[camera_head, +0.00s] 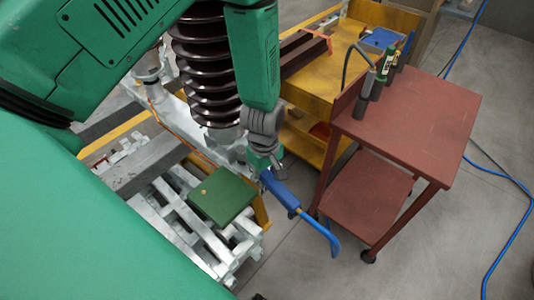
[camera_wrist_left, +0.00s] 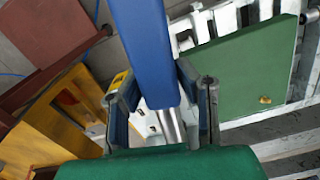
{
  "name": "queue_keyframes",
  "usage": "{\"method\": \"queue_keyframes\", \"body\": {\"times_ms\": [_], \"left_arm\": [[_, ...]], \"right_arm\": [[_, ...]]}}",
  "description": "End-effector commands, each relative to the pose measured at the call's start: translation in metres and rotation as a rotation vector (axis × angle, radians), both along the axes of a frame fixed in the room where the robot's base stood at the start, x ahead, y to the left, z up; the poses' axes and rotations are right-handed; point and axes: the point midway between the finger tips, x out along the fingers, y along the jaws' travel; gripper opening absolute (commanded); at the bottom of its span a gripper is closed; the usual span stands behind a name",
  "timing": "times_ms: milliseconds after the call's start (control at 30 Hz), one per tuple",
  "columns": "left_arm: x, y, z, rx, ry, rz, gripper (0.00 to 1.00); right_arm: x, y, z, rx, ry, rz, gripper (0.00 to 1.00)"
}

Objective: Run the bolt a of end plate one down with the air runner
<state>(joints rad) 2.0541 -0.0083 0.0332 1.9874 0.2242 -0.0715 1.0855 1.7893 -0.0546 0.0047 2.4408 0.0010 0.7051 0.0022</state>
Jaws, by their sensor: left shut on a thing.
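My left gripper (camera_head: 267,163) is shut on a blue tool (camera_head: 281,190), which appears to be the air runner. The gripper is beside the brown ribbed insulator (camera_head: 205,65) on the pale metal frame (camera_head: 180,215). I cannot clearly make out end plate one or bolt a. My right gripper is not in view.
A green plate (camera_head: 222,198) with a small brass-coloured spot lies on the frame; the plate also shows in the wrist view (camera_wrist_left: 240,72). A red-brown cart (camera_head: 425,112) carrying several dark cylinders stands right, beside a yellow bench (camera_head: 322,75).

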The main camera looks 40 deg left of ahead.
Motion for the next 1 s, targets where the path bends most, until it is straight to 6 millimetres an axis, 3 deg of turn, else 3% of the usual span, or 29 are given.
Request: {"method": "queue_keyframes", "body": {"times_ms": [1000], "left_arm": [[0.0, 0.0, 0.07, 0.0, -0.001, 0.002, 0.0]], "right_arm": [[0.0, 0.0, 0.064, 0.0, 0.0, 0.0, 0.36]]}}
